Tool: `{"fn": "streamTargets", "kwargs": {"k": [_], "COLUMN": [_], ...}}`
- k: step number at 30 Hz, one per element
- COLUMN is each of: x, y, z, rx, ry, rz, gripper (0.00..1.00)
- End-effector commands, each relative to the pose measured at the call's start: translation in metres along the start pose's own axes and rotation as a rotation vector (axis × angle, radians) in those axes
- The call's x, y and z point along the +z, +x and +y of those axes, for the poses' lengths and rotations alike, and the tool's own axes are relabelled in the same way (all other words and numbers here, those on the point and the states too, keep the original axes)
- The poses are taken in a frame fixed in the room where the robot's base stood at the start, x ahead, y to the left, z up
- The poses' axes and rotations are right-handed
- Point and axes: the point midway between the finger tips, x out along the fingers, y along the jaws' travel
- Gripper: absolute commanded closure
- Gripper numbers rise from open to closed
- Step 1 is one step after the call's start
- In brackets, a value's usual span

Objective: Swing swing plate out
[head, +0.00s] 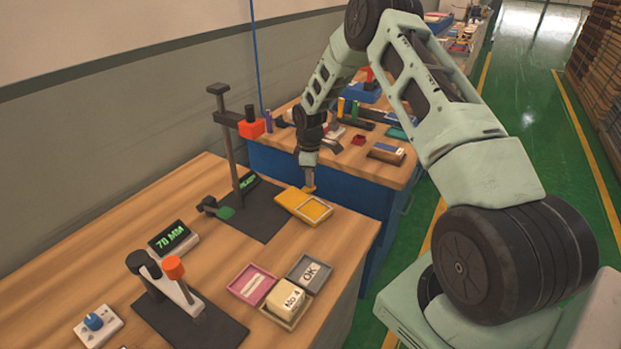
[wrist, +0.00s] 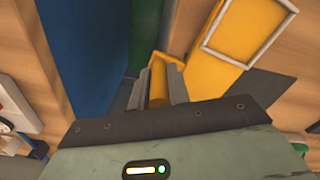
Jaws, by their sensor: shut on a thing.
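The yellow swing plate (head: 290,200) lies at the right edge of the dark base of a tall post stand, near the right edge of the wooden bench. It carries a pale square frame (head: 314,207). In the wrist view the plate (wrist: 201,63) reaches to the upper right, with the pale frame on it. In the wrist view my gripper (wrist: 158,90) is shut on the plate's yellow upright handle (wrist: 158,80), which stands between the two fingers. The handle's lower end is hidden.
The post stand (head: 230,140) carries a red-orange block (head: 251,129). A "70 MM" display (head: 172,240), a smaller stand (head: 172,290) and pink, grey and beige trays (head: 253,284) stand nearer. A blue-sided bench (head: 290,170) with clutter is behind. A green floor aisle (head: 540,130) runs at right.

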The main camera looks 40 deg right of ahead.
Motion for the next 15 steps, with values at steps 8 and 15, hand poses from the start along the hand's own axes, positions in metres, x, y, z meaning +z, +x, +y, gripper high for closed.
{"fn": "streamTargets", "kwargs": {"k": [8,15], "x": [-0.0017,-0.0018], "y": [-0.0018,-0.002], "z": [0.0023,0.0026], "rx": [0.005,0.006], "ry": [-0.009,-0.008], "rz": [0.004,0.004], "gripper": [1.0,0.6]}}
